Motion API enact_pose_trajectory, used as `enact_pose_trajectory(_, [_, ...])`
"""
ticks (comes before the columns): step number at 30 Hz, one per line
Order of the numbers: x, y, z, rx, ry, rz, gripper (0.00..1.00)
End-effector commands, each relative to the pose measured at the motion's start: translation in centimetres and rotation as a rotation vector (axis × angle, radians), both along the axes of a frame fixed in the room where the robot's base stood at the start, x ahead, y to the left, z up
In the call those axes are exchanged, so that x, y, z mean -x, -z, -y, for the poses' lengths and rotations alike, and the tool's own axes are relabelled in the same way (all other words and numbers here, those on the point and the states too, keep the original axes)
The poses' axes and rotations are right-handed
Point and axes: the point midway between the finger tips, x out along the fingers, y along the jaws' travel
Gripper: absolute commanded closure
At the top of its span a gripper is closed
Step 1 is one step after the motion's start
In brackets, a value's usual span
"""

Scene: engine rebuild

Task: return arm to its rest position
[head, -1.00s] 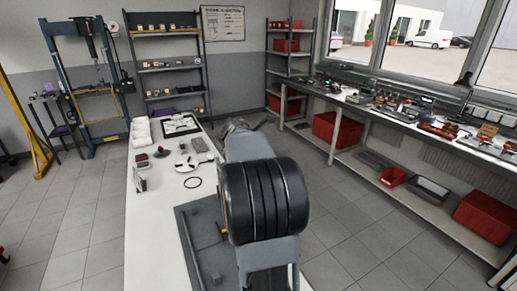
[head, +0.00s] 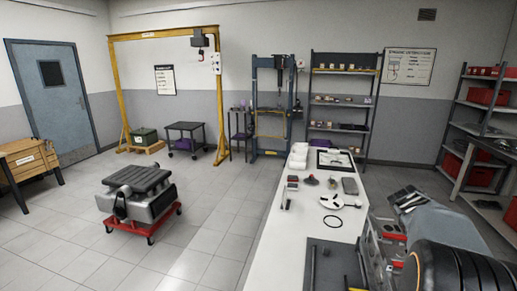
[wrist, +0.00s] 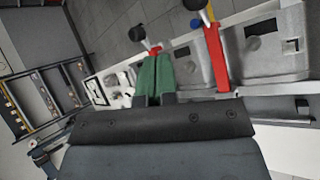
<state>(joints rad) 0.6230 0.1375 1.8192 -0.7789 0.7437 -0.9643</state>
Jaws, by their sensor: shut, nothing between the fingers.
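My gripper (wrist: 157,78) shows in the wrist view. Its two green fingers lie side by side, shut and with nothing between them. They sit over the white workbench (wrist: 290,18), near a grey metal engine part (wrist: 275,50) and a red bar (wrist: 216,55). I cannot tell whether they touch anything. In the head view my arm fills the lower right corner, and its end is hard to make out there.
An engine on a red dolly (head: 140,195) stands on the floor at left. A yellow gantry (head: 112,90) and a blue press (head: 256,100) stand behind. Floor between is clear.

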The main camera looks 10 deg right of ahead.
Motion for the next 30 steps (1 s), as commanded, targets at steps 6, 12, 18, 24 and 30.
enact_pose_trajectory(6, [3.7,3.3,-14.8,-0.429,0.545,0.413,1.00])
enact_pose_trajectory(12, [7.8,4.4,-27.1,-0.731,0.799,0.530,1.00])
enact_pose_trajectory(18, [10.6,4.2,-33.4,-0.878,0.733,0.525,1.00])
enact_pose_trajectory(24, [11.1,2.8,-35.4,-0.916,0.627,0.543,1.00])
enact_pose_trajectory(30, [11.1,2.8,-35.7,-0.919,0.614,0.539,1.00])
